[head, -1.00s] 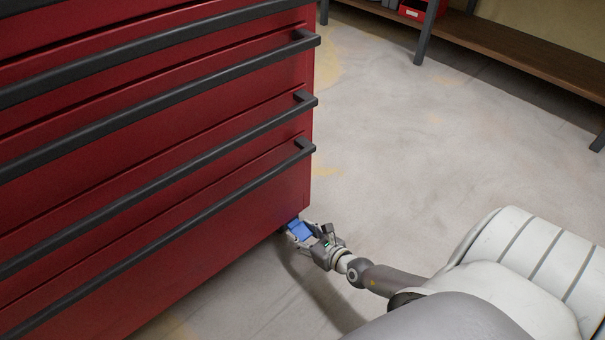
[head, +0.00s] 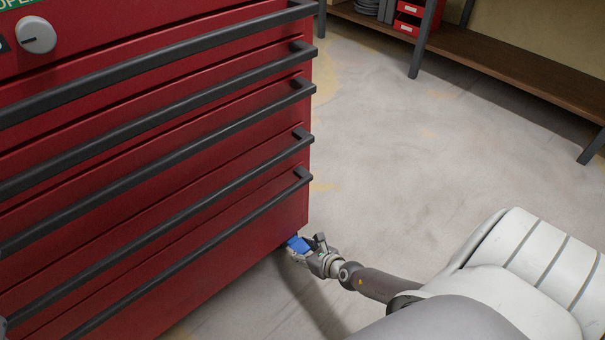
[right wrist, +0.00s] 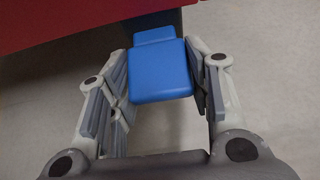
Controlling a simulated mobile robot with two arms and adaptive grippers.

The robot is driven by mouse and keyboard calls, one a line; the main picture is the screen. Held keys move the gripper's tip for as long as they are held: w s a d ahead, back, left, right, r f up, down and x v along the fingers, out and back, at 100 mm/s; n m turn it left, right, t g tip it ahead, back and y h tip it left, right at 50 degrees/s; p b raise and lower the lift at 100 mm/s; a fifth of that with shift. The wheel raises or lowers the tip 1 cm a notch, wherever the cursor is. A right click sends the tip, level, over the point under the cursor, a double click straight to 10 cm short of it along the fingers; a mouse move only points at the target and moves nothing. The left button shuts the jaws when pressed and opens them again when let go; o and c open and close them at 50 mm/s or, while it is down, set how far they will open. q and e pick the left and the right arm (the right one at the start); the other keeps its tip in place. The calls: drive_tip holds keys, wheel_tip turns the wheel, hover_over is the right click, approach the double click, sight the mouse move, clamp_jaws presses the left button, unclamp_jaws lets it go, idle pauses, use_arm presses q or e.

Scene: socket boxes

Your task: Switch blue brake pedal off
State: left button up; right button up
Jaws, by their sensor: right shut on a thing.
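The blue brake pedal (head: 299,244) sticks out at the lower right corner of the red tool cabinet (head: 262,226), close to the floor. It also shows in the right wrist view (right wrist: 160,70), below the cabinet's red bottom edge. My right gripper (head: 297,251) is at the pedal, with one finger on each side of it. In the right wrist view the gripper (right wrist: 162,85) is shut on the pedal's sides. The pedal's mount under the cabinet is mostly hidden.
Long black drawer handles (head: 250,222) stick out from the cabinet front. A grey knob (head: 36,35) is at its top left. A wooden shelf (head: 500,75) with red bins (head: 408,18) stands at the back right. The floor between is clear.

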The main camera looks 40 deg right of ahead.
drive_tip(key=o, duration=1.5)
drive_tip(key=shift+c, duration=0.2)
drive_tip(key=shift+s, duration=0.1)
drive_tip(key=shift+s+a+r, duration=0.15)
drive_tip(key=shift+s+r, duration=0.2)
drive_tip(key=shift+s, duration=0.15)
drive_tip(key=v, duration=1)
drive_tip(key=shift+s+d+r, duration=0.2)
drive_tip(key=shift+d+r, duration=0.05)
drive_tip(key=shift+d, duration=0.05)
